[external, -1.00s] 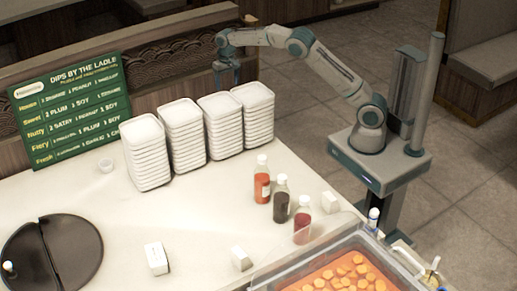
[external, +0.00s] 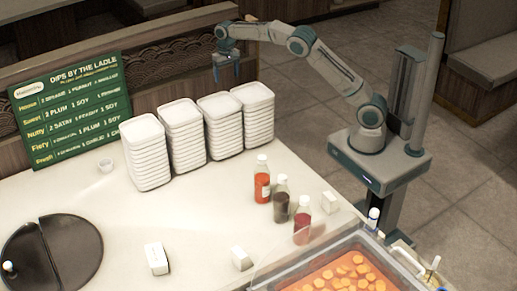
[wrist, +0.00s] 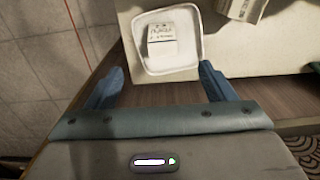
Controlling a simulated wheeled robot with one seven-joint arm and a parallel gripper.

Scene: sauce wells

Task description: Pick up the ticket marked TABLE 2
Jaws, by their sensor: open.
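Small white blocks that may be tickets stand on the counter in the external view: one at the front (external: 156,258), one at the front middle (external: 241,258) and one at the right (external: 330,202). Their print is too small to read there. In the wrist view a white block with dark print (wrist: 174,40) appears within the outline of a white tray (wrist: 188,70); I cannot read it as TABLE 2. My gripper (external: 226,82) is open and empty, up behind the tray stacks near the wooden partition. Its two blue fingers (wrist: 161,80) show apart, short of that block.
Several stacks of white trays (external: 222,134) stand along the back of the counter. Three sauce bottles (external: 281,200) stand right of centre. A green menu board (external: 70,108) leans at the back left. A food well (external: 340,275) is at the front right. The middle counter is clear.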

